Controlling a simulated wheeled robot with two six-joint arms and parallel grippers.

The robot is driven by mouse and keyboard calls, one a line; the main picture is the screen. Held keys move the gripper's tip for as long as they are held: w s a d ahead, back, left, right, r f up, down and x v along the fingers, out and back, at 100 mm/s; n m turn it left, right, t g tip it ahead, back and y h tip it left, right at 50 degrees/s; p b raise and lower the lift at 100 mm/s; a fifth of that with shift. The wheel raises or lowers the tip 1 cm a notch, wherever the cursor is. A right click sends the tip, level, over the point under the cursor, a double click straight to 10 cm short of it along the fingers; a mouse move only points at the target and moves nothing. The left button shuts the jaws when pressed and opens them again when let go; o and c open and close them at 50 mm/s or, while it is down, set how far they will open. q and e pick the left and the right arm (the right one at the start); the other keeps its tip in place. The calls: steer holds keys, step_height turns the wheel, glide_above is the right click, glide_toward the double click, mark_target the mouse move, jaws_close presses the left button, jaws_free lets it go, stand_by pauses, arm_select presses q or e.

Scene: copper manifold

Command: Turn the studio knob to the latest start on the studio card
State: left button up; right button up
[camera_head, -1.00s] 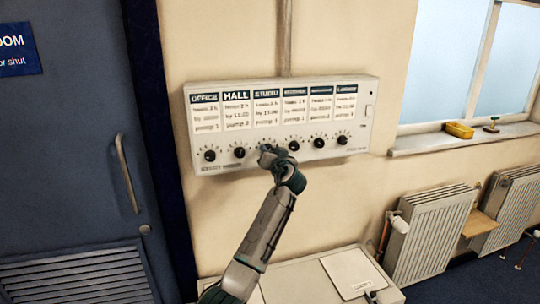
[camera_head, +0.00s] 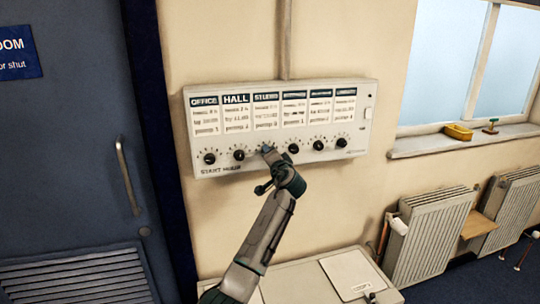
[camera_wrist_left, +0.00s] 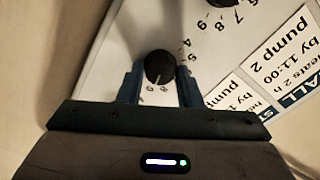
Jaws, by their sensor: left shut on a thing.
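The studio card (camera_head: 267,112) is the third card from the left on the white panel, above the row of knobs; its small print is blurred in the head view. My left gripper (camera_head: 267,149) is at the panel below this card and hides the studio knob there. In the left wrist view, the studio knob (camera_wrist_left: 159,67) is round and black, and the fingers of my left gripper (camera_wrist_left: 159,82) are shut on its two sides. Scale numbers surround it; I cannot tell exactly where its pointer stands. My right gripper is not in view.
The white panel (camera_head: 374,88) carries several other cards and black knobs, with the hall knob (camera_head: 239,155) and the fourth knob (camera_head: 293,148) close beside my gripper. A blue door (camera_head: 75,130) is at left. A pale cabinet (camera_head: 310,275) stands below; radiators are at right.

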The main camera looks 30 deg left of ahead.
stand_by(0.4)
arm_select(q)
steer(key=o, duration=0.9)
steer(key=shift+d, duration=0.1)
steer(key=shift+o, duration=0.2)
steer(key=b+v, duration=0.4)
steer(key=v, duration=0.7)
